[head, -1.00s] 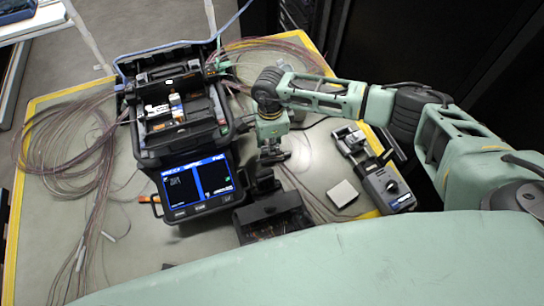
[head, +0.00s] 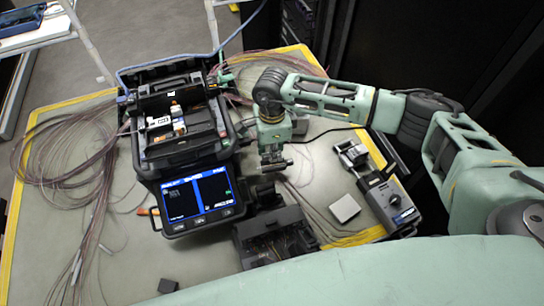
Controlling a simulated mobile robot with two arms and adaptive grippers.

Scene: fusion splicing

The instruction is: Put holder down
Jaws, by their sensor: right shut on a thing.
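My right gripper (head: 272,163) points down over the table, just right of the fusion splicer (head: 185,130). It is shut on the holder, a small piece at its fingertips that is hard to make out. A small dark part (head: 265,192) shows just below the fingertips; I cannot tell if it touches them. The splicer's lid is up, and its screen (head: 198,198) is lit blue and black. My left gripper is out of view.
A black open tray (head: 275,240) stands in front of the gripper. A grey block (head: 345,208) and a grey-blue device with a knob (head: 388,200) lie to the right. Loose fibre coils (head: 62,150) spread at left. The table's front left is mostly clear.

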